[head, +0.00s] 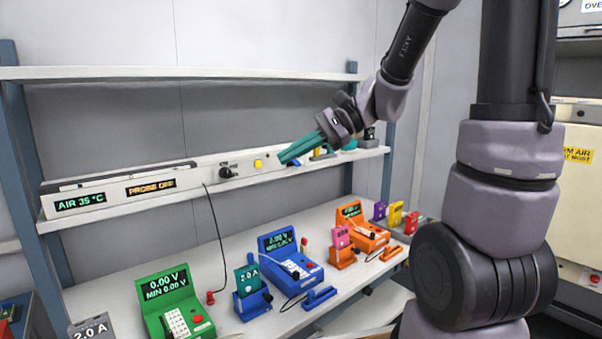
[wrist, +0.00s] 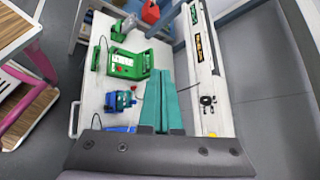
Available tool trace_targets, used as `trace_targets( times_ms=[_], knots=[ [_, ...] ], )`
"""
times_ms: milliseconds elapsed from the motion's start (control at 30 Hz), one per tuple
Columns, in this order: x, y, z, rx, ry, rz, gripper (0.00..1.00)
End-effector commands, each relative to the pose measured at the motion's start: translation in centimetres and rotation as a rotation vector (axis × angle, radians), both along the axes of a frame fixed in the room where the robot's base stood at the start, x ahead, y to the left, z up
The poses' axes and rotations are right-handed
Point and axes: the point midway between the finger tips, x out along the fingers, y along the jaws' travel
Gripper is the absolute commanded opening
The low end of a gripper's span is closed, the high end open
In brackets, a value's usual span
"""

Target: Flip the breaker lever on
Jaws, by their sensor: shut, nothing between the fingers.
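My gripper (head: 284,158) has teal fingers that are shut and empty. It is in front of the long white panel (head: 140,197) on the shelf, just right of the yellow button (head: 258,164). In the wrist view the shut fingers (wrist: 161,76) point along the panel (wrist: 212,70), with the panel to their right. A black knob (head: 228,172) is on the panel left of the button, and it shows in the wrist view (wrist: 207,101). I cannot make out the breaker lever; my fingers cover part of the panel. I cannot tell whether they touch it.
The panel displays read "AIR 35 °C" (head: 80,203) and "PROBE OFF" (head: 150,187). On the bench below stand a green meter (head: 176,305), a blue meter (head: 290,260) and an orange meter (head: 362,230), with coloured cells and cables. The upper shelf (head: 180,72) is bare.

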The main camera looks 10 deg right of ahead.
Motion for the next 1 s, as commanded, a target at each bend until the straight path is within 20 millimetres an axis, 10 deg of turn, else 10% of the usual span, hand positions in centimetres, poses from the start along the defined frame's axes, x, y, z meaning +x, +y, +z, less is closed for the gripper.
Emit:
trace_targets(
  times_ms=[367, 700, 1000],
  knots=[
    [11.5, 0.3, -3.0, 0.493, 0.261, -0.331, 0.0],
    [21.7, -6.1, -11.2, 0.825, 0.347, -0.773, 0.0],
    [24.9, -11.6, -17.8, 0.938, 0.331, -1.054, 0.0]
  ],
)
